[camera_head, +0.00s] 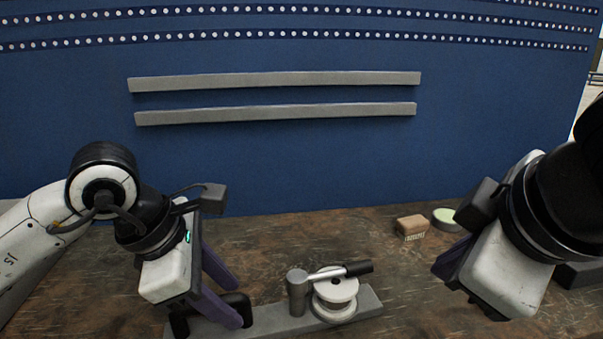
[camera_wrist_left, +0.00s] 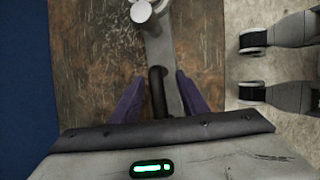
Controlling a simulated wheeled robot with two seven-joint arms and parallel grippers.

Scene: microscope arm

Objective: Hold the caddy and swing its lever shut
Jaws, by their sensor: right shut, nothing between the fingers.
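The caddy is a grey flat base (camera_head: 367,303) on the brown table, with a grey post, a pale round spool (camera_head: 336,288) and a black handle (camera_head: 238,305) at its left end. Its lever (camera_head: 325,274) runs from the post across above the spool, its black grip (camera_head: 358,268) pointing right. My left gripper (camera_head: 230,300) is down at the handle. In the left wrist view the handle (camera_wrist_left: 157,88) stands between the spread fingers, with a gap on both sides. My right gripper (camera_head: 452,262) is shut and empty, right of the lever and apart from it.
A small brown block (camera_head: 411,226) and a round tin with a pale green top (camera_head: 445,216) sit at the back right. A dark block (camera_head: 580,275) lies at the right edge. A blue panel (camera_head: 280,160) with grey rails stands behind. The table between lever and right gripper is clear.

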